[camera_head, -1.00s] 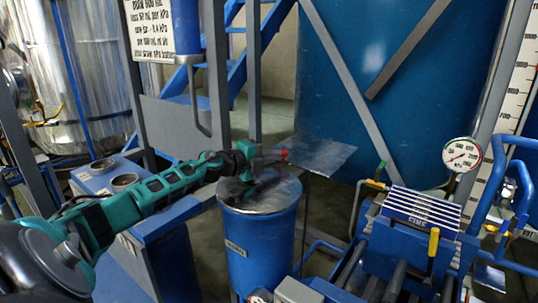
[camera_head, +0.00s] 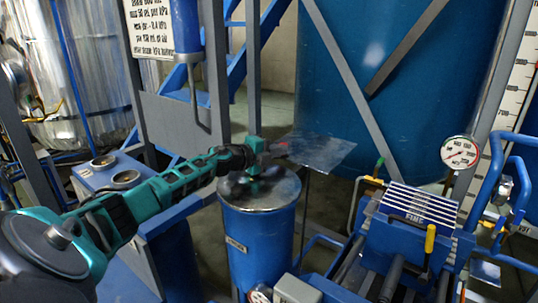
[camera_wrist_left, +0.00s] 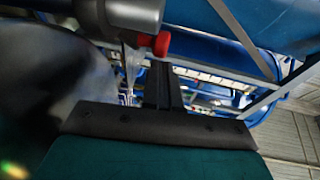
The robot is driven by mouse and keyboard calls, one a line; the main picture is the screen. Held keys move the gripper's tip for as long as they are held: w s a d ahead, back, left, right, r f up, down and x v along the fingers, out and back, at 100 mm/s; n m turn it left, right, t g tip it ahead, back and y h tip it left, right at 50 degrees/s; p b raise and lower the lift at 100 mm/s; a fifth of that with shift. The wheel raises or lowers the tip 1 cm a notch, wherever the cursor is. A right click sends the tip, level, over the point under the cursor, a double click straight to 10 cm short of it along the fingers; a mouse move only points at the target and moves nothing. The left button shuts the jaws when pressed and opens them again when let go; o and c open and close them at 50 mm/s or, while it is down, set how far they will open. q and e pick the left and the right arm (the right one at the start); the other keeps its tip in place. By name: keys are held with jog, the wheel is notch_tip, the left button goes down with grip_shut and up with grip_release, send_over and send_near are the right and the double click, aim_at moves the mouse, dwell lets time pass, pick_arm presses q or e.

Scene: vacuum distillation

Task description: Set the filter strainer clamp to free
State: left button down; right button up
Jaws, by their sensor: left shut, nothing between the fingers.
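The filter strainer is a blue upright canister (camera_head: 262,245) with a shiny metal lid (camera_head: 262,194), in the head view. My left gripper (camera_head: 272,152) is above the lid, shut and empty, and its arm reaches in from the left. In the left wrist view a red knob (camera_wrist_left: 154,43) on a grey bar, likely the clamp handle, is close to the tip of my left gripper (camera_wrist_left: 161,72). I cannot tell whether they touch. The gripper hides most of the clamp in the head view. My right gripper is not in view.
A flat metal plate (camera_head: 320,153) juts out just beyond the gripper. A blue unit with a striped top (camera_head: 418,205) and a pressure gauge (camera_head: 459,152) stand to the right. A blue box with round openings (camera_head: 108,180) is at the left. A large blue tank fills the back.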

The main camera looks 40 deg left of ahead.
pick_arm(q)
jog(key=v, duration=0.7)
jog(key=shift+s+a+f, duration=0.1)
jog(key=shift+s, duration=0.25)
jog(key=shift+p+v, duration=0.35)
jog(key=shift+v, duration=2.25)
